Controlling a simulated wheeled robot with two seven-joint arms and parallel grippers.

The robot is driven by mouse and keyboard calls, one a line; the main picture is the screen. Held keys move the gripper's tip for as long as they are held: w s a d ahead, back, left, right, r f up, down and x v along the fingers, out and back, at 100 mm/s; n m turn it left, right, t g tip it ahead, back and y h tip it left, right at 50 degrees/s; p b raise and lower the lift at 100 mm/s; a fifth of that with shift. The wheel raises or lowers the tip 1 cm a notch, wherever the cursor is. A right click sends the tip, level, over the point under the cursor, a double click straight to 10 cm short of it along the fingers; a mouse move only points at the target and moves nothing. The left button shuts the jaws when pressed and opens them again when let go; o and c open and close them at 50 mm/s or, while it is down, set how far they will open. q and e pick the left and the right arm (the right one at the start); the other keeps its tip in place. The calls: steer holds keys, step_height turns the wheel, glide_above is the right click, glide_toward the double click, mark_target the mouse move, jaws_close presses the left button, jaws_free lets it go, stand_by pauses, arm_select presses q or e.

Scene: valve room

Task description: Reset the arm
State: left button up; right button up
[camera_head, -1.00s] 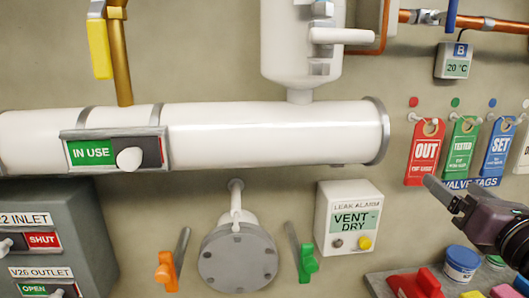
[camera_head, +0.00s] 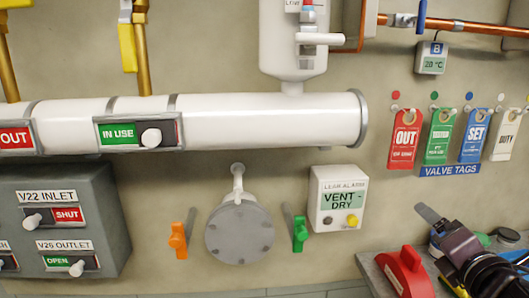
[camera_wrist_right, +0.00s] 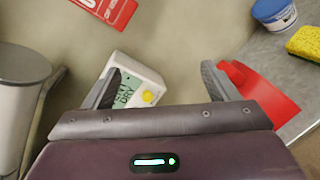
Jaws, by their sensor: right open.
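My right gripper (camera_head: 428,214) is at the lower right in the head view, dark and held in front of the wall above a grey shelf. In the right wrist view its two fingers (camera_wrist_right: 160,88) stand wide apart with nothing between them. Beyond the fingers, that view shows the white leak alarm box (camera_wrist_right: 135,82), partly hidden by the left finger, and a red object (camera_wrist_right: 262,95) behind the right finger. My left gripper is not in view.
The grey shelf (camera_head: 372,272) holds a red object (camera_head: 404,272) and small items. The leak alarm box (camera_head: 337,198) reads VENT DRY. Valve tags (camera_head: 405,138) hang on the right. A white pipe (camera_head: 260,122) crosses the wall. Panels (camera_head: 60,215) read SHUT and OPEN at left.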

steer(key=s+a+f+m+g, duration=0.2)
steer(key=s+f+m+g, duration=0.15)
steer(key=f+m, duration=0.5)
steer(key=s+a+f+m+g, duration=0.2)
steer(key=f+m+g, duration=0.3)
steer(key=f, duration=0.7)
steer(key=s+a+f+m+g+y, duration=0.2)
steer(key=s+a+f+m+g, duration=0.3)
steer(key=s+a+f+m, duration=0.65)
step_height(320, 180, down, 28)
steer(key=s+d+n+g, duration=0.1)
steer(key=s+d+n, duration=0.1)
steer(key=d, duration=0.1)
arm_select(q)
steer(key=shift+s, duration=0.5)
arm_select(e)
steer(key=s+d+f+g, duration=0.1)
steer(key=s+d+f, duration=0.2)
steer(key=s+f, duration=1.6)
steer(key=shift+s+d+f+h, duration=0.2)
steer(key=shift+s+h, duration=0.2)
steer(key=shift+s, duration=0.15)
arm_select(q)
steer(key=shift+a, duration=0.1)
